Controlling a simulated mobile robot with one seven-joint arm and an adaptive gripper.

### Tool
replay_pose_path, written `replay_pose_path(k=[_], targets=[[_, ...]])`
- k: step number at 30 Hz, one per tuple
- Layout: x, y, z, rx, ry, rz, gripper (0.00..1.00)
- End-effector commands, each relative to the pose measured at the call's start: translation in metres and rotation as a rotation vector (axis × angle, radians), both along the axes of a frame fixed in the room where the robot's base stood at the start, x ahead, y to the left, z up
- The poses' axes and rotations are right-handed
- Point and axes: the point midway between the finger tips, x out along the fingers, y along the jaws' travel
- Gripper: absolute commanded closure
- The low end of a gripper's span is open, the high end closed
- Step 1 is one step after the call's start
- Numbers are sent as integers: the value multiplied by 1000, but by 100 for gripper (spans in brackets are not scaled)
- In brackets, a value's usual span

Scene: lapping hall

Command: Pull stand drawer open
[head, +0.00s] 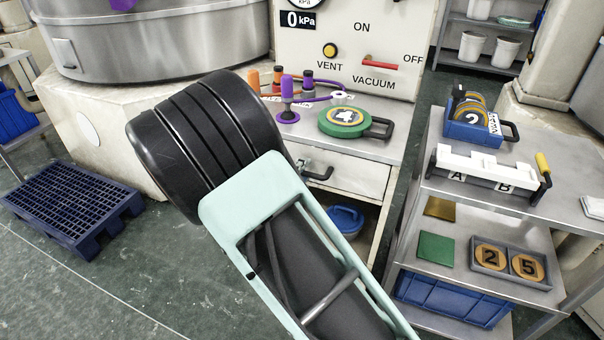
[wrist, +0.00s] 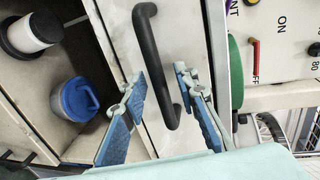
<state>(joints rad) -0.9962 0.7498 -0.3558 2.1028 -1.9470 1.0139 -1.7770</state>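The stand drawer (head: 345,181) has a pale front under the stand's grey top and looks flush with the stand. Its black bar handle (head: 318,172) shows just right of my arm in the head view. In the wrist view the drawer front (wrist: 195,25) runs diagonally with the curved black handle (wrist: 157,60) across it. My gripper (wrist: 161,76) is open, with one blue-padded finger on each side of the handle's lower part. Neither finger clearly touches it. My arm hides most of my gripper in the head view.
A green ring (head: 343,122) marked 4 and purple and orange pegs stand on the stand top. A blue-lidded tub (head: 345,219) is below the drawer. A metal cart (head: 432,165) is close on the right. A blue pallet (head: 75,205) lies on the floor at left.

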Motion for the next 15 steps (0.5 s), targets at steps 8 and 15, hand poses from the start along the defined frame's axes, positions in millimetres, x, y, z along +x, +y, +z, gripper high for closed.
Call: replay_pose_path(k=[8,15], targets=[[0,0,0,0,0,0,88],[0,0,0,1,0,0,100]])
